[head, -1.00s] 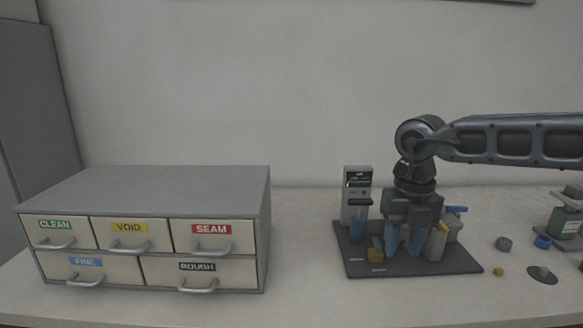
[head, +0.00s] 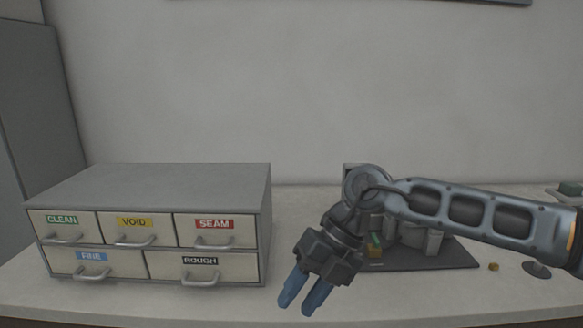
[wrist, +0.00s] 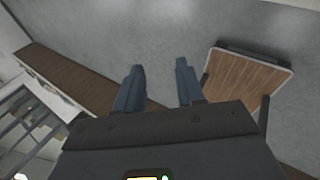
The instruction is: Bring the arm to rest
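My gripper (head: 304,294) hangs in front of the bench, tilted down to the left, just right of the drawer cabinet (head: 160,184). Its two blue fingers are apart with nothing between them, and they also show open and empty in the wrist view (wrist: 158,85). My arm reaches in from the right and hides most of the dark mat (head: 440,256) and the things on it. The press on the mat is almost wholly hidden behind my arm.
The cabinet has several shut drawers with handles, labelled CLEAN, VOID, SEAM, FINE and ROUGH. A small yellow piece (head: 493,267) and a dark disc (head: 537,270) lie right of the mat. The wrist view shows floor and a wood-topped stool or small table (wrist: 250,75).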

